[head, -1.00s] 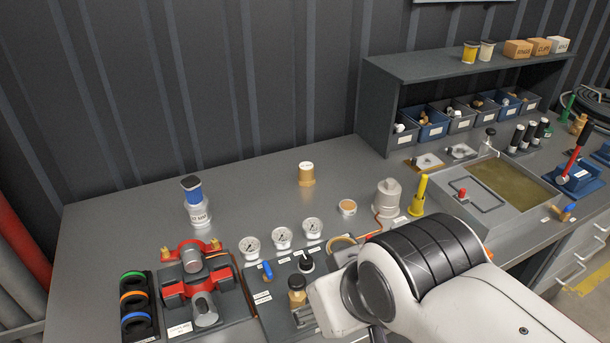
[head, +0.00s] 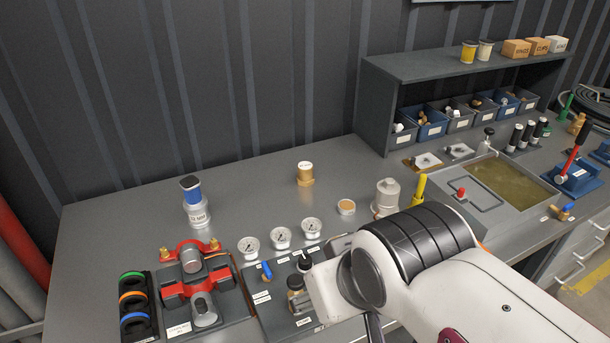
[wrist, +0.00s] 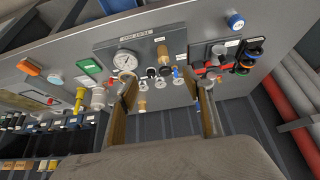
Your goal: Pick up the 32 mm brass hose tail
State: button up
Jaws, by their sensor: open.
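A brass-coloured cylinder with a white top (head: 305,174) stands upright on the bench behind the gauges. Small brass pieces (head: 424,119) lie in a blue bin under the shelf. No marking I can read shows which one is the 32 mm hose tail. In the wrist view my gripper (wrist: 167,88) is open and empty, its two fingers wide apart above the bench. The brass cylinder (wrist: 142,103) appears between the fingers, nearer the left one, and below them.
Three gauges (head: 281,237) stand along the panel's back edge. The shelf unit (head: 460,62) is at the back right.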

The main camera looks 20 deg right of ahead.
jog(key=w+d+r+t+h, duration=0.1)
jog(key=w+d, duration=0.3)
jog(key=w, duration=0.5)
jog(key=w+d+r+t+h, duration=0.15)
jog(key=w+d, duration=0.25)
jog(key=w, duration=0.4)
jog(key=t+y, duration=0.1)
jog(key=t, duration=0.3)
send_over(309, 173)
jog(key=s+a, duration=0.1)
jog(key=s, duration=0.9)
notch_tip(309, 173, down, 8)
jog(key=w+f+y, duration=0.1)
jog(key=f, duration=0.2)
jog(key=w+d+f+n+y, duration=0.1)
jog(key=w+f, duration=0.1)
jog(key=f, duration=0.1)
jog(key=w+f+t+y, duration=0.1)
jog(key=w+f, duration=0.1)
jog(key=f, duration=0.2)
jog(key=shift+d+n, duration=0.3)
jog(key=shift+d, duration=0.1)
jog(key=shift+f, duration=0.55)
jog(key=shift+w, duration=0.1)
jog(key=shift+x, duration=1.25)
jog(key=shift+a, duration=0.1)
